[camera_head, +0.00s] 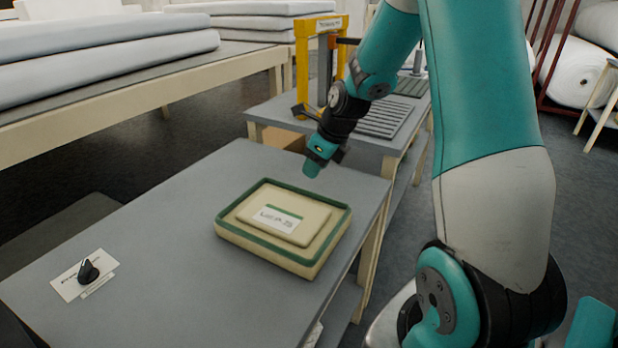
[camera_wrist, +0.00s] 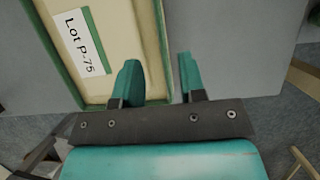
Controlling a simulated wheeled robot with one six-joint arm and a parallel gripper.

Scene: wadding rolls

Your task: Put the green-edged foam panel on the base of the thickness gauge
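The green-edged foam panel (camera_head: 232,230) lies flat on the grey table, cream-coloured with a green border and a raised middle bearing a white label. In the wrist view the panel (camera_wrist: 120,28) fills the upper left, its label reading "Lot P-75". My gripper (camera_head: 312,168) hangs just beyond the panel's far edge in the head view. In the wrist view my gripper (camera_wrist: 160,72) is open, its two teal fingers apart, one over the panel's edge and one outside it. Nothing is held. A yellow frame (camera_head: 292,70), seemingly the thickness gauge, stands on the table behind; my arm hides part of it.
The grey table (camera_head: 150,215) has free room left of the panel. A black knob (camera_head: 88,271) sits on a white card at its near left. A ridged grey plate (camera_head: 385,120) lies on the rear table. White wadding slabs (camera_head: 110,65) lie on a bench at upper left.

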